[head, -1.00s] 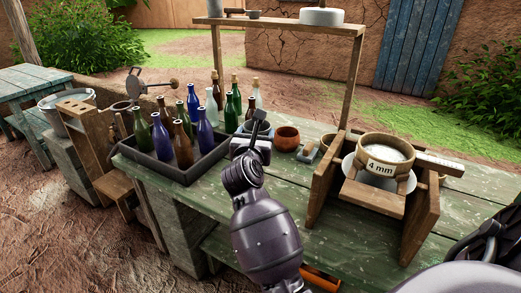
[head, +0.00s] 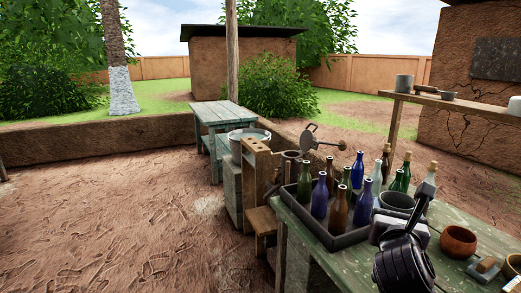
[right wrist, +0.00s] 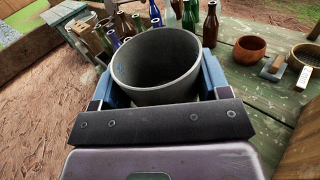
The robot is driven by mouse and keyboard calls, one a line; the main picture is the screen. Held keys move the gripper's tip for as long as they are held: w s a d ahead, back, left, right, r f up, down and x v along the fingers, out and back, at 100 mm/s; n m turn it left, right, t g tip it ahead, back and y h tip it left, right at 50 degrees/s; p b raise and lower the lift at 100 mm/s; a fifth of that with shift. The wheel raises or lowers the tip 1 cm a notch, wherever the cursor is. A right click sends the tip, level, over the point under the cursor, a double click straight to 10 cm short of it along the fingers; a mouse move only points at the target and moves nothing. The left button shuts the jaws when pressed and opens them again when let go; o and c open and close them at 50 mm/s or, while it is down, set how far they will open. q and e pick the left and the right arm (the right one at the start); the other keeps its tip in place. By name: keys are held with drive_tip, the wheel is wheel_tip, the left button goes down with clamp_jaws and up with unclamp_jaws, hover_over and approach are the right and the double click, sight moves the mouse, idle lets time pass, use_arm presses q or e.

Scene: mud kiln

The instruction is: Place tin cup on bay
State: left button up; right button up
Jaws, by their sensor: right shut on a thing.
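The grey tin cup (head: 393,200) is upright in my right gripper, beside the bottles. In the right wrist view the cup (right wrist: 150,85) is empty, with its open mouth up and blue finger pads on both sides. My right gripper (head: 408,212) is shut on it, above the green table. I cannot tell whether the cup's base touches the table. No part in view is marked as the bay, so I cannot tell which place it is. My left gripper is not in view.
A dark tray (head: 346,240) of several bottles stands left of the cup. A brown bowl (head: 458,242) and a small tool (head: 484,268) are to the right. A wooden rack (head: 254,172), bucket (head: 248,135) and blue-green table (head: 224,115) stand beyond. Open ground lies left.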

drive_tip(key=s+a+f+n+y, duration=0.2)
drive_tip(key=s+a+f+y, duration=0.1)
drive_tip(key=s+f, duration=0.2)
drive_tip(key=s+a+f+n+t+y, duration=0.1)
drive_tip(key=s+a+f+y, duration=0.3)
drive_tip(key=f, duration=0.5)
drive_tip(key=s+n, duration=0.1)
drive_tip(key=s, duration=0.1)
drive_tip(key=shift+s+f+n+p, duration=0.25)
drive_tip(key=shift+s+n+p, duration=0.05)
drive_tip(key=shift+p, duration=0.05)
